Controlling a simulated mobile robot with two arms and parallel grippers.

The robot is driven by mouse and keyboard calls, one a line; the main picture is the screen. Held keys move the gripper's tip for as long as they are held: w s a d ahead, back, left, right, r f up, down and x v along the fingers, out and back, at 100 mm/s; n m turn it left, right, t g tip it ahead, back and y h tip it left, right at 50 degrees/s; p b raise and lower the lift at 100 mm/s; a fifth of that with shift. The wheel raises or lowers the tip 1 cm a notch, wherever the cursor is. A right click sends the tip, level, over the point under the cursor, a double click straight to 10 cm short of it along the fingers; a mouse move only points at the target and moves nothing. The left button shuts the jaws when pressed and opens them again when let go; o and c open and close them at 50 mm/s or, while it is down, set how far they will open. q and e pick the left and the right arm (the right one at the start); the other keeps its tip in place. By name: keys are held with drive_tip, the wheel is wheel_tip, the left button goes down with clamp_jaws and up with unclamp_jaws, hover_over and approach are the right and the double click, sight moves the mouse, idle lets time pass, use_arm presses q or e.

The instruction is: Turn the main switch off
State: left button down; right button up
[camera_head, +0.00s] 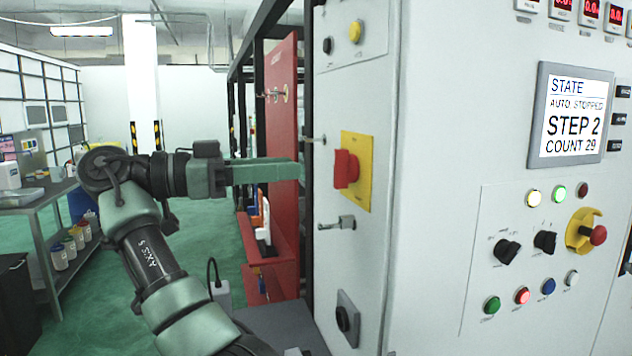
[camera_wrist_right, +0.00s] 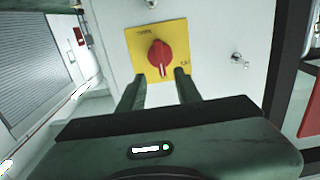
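The main switch is a red rotary knob (camera_head: 345,169) on a yellow plate (camera_head: 364,150), on the side face of the white cabinet. In the right wrist view the knob (camera_wrist_right: 160,56) has a white mark on the end towards my gripper; small lettering on the plate is too blurred to read. My right gripper (camera_head: 298,170) points at the knob from the left in the head view, its tips a short gap away. In the wrist view its fingers (camera_wrist_right: 157,75) are apart and empty, with the knob beyond and between them. My left gripper is not in view.
A black round fitting (camera_head: 342,318) is lower down. The front panel has a screen (camera_head: 571,114) reading "AUTO STOPPED". A red rack (camera_head: 283,130) stands behind the gripper.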

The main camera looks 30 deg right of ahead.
sight(334, 166)
drive_tip(key=x, duration=0.7)
drive_tip(key=shift+d+f+p, duration=0.1)
drive_tip(key=shift+d+p, duration=0.25)
drive_tip(key=shift+d, duration=0.05)
clamp_jaws()
